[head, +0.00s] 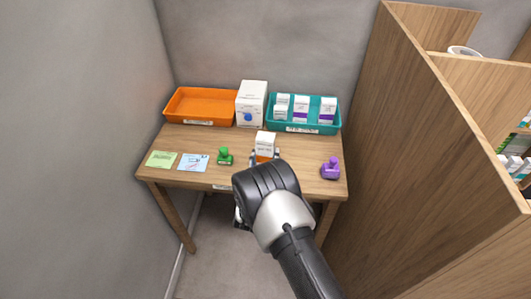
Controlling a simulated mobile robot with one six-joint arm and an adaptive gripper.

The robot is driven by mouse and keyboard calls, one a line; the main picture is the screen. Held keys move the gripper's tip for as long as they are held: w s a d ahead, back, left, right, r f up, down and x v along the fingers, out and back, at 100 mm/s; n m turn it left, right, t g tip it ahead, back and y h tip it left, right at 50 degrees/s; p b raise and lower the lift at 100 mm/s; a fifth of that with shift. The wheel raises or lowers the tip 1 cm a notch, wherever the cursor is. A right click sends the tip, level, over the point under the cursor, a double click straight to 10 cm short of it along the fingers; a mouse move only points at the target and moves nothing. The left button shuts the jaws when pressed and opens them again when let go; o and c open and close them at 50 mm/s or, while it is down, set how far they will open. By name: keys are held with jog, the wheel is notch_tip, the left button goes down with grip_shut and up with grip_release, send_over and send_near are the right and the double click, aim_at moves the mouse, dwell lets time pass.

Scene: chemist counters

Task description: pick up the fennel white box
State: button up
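A small white box with an orange lower band (265,143) stands upright near the middle of the wooden table. Its print is too small to read, so I cannot tell whether it is the fennel box. My gripper (265,161) is right in front of it in the head view and covers its lower part. Small finger parts show on either side of the box's base. I cannot tell whether they touch it.
An empty orange tray (199,106) sits at the back left. A green stamp (225,156), a purple stamp (331,168), a green card (161,159) and a blue card (194,162) lie on the table (205,137). A wooden partition (400,150) stands close on the right.

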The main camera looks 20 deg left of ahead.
jog(key=c, duration=0.6)
jog(key=shift+o, duration=0.2)
